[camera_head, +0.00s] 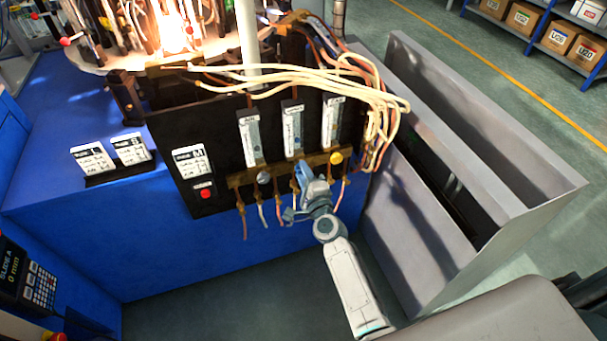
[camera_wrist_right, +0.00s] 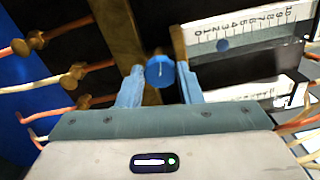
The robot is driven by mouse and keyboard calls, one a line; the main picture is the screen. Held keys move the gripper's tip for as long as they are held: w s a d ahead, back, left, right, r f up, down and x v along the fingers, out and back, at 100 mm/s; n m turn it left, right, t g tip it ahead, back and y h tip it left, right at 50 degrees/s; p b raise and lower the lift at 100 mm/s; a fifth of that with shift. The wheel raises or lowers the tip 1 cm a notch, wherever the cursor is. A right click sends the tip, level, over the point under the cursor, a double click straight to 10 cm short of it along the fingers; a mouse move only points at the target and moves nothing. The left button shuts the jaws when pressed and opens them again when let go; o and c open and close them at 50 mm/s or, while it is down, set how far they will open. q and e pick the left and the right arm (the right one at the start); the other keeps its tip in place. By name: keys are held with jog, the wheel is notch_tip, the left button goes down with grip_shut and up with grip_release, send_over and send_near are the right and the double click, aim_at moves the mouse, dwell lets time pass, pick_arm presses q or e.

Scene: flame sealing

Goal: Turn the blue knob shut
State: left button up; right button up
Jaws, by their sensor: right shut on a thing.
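The blue knob (camera_wrist_right: 161,71) shows in the right wrist view between the two blue fingertips of my right gripper (camera_wrist_right: 160,88). It is round with a pale line on its face. The right gripper is shut on it. In the head view my right gripper (camera_head: 298,196) is at the brass bar (camera_head: 240,181) below the middle flow meter (camera_head: 292,130), and it hides most of the knob. In the right wrist view a flow meter scale (camera_wrist_right: 250,35) has a blue float near its low numbers. My left gripper is not in view.
A grey knob (camera_head: 264,178) and a yellow knob (camera_head: 336,158) sit on either side along the bar. Copper tubes and pale hoses (camera_head: 380,95) hang close by. A red button (camera_head: 205,193) is on the black panel. A grey metal bin (camera_head: 420,220) stands right of my arm.

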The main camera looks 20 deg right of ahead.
jog(key=o, duration=1)
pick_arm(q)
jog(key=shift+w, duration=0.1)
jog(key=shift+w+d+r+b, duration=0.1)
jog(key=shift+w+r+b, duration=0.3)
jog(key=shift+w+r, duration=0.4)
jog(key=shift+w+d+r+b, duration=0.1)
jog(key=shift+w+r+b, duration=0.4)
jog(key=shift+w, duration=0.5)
pick_arm(e)
jog(key=shift+s+d, duration=0.2)
jog(key=shift+s, duration=5.25)
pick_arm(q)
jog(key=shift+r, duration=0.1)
